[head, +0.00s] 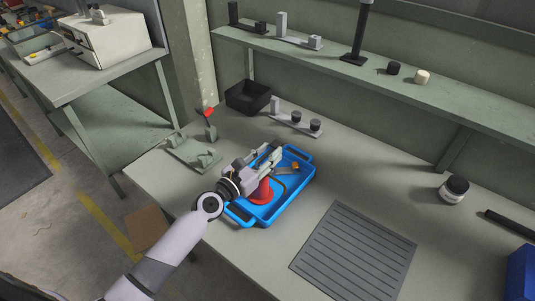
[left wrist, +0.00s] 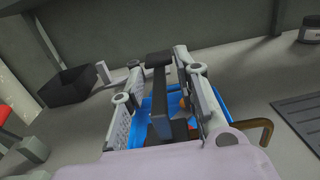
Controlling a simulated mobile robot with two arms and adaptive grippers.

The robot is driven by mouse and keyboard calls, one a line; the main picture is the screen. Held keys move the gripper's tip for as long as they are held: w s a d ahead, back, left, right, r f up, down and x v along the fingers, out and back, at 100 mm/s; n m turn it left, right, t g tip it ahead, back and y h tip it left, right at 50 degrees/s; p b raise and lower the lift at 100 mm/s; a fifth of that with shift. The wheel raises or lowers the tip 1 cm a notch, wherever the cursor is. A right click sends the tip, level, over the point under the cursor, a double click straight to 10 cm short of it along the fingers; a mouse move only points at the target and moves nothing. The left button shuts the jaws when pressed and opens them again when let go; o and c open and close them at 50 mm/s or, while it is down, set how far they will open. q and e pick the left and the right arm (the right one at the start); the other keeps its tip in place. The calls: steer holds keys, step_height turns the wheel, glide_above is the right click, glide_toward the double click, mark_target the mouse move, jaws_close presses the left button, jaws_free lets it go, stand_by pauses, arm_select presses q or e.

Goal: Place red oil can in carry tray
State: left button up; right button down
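The blue carry tray (head: 240,216) lies on the workbench; part of it also shows in the left wrist view (left wrist: 222,95). The red oil can (head: 264,191) appears upright inside the tray, its upper part covered by my left gripper (head: 268,158). In the left wrist view the two fingers (left wrist: 150,75) stand apart, either side of the can's dark upper part (left wrist: 160,90). A gap shows at the left finger, so the gripper looks open around it. Red shows low between the fingers. Whether the can's base touches the tray floor is hidden. My right gripper is not in view.
A small orange-yellow item (head: 295,166) lies in the tray. A black bin (head: 248,96), a green fixture with a red handle (head: 195,152) and a grey holder (head: 290,117) stand behind and left. A grooved grey mat (head: 354,252) lies right; a jar (head: 453,190) stands farther right.

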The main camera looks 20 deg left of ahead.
arm_select(q)
steer(key=shift+o, duration=1.3)
steer(key=shift+r, duration=0.15)
steer(key=shift+s, duration=0.1)
steer(key=b+v, duration=0.2)
steer(key=v, duration=0.9)
steer(key=shift+s+a, duration=0.15)
steer(key=shift+s, duration=0.2)
